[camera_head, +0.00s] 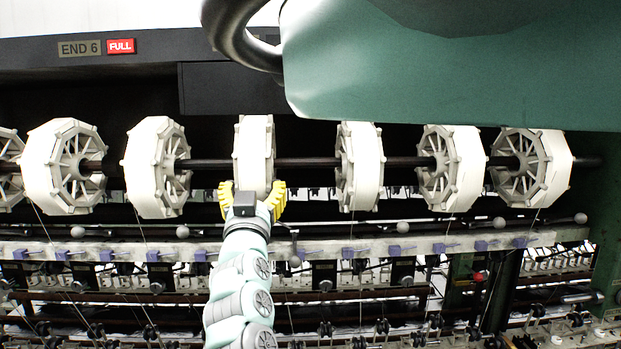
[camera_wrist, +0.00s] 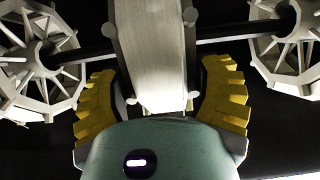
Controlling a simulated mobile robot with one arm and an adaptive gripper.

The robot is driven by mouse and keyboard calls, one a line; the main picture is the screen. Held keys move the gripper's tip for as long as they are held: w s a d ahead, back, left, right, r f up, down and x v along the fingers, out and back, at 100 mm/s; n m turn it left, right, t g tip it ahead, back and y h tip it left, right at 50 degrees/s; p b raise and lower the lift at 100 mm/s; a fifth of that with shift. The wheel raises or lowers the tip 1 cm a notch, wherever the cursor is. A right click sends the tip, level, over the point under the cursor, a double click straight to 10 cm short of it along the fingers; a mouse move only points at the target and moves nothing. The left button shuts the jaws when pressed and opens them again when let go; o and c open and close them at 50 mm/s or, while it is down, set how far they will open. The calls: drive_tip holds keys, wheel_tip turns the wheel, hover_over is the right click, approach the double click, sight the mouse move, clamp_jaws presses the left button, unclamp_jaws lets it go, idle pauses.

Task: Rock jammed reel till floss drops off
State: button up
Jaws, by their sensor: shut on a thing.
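Several white spoked reels sit in a row on a dark horizontal shaft. The middle-left reel (camera_head: 254,150) is seen edge-on, with a pale smooth band around its rim. My gripper (camera_head: 252,196) is at the lower part of this reel, one yellow finger on each side, shut on it. In the wrist view the same reel (camera_wrist: 158,50) rises between the yellow fingers (camera_wrist: 165,95), its pale band facing the camera. The fingers overlap the reel's lower sides. No floss is seen hanging clear below this reel, and its far side is hidden.
Neighbouring reels (camera_head: 156,167) and (camera_head: 359,166) stand on the shaft (camera_head: 308,162) at either side. Below runs a rail (camera_head: 400,245) with blue guides, ball-ended levers and threads. A sign reading END 6 (camera_head: 80,48) with a red FULL label (camera_head: 121,46) is at upper left.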

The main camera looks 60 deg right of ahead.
drive_tip(key=shift+s, duration=0.1)
drive_tip(key=o, duration=1.3)
drive_tip(key=shift+c, duration=0.2)
drive_tip(key=shift+c, duration=0.4)
drive_tip(key=shift+f, duration=0.1)
drive_tip(key=shift+s+a+f, duration=0.2)
drive_tip(key=shift+s, duration=0.05)
drive_tip(key=v, duration=1.2)
drive_tip(key=shift+a+p, duration=0.15)
drive_tip(key=shift+p, duration=0.25)
drive_tip(key=shift+r, duration=0.1)
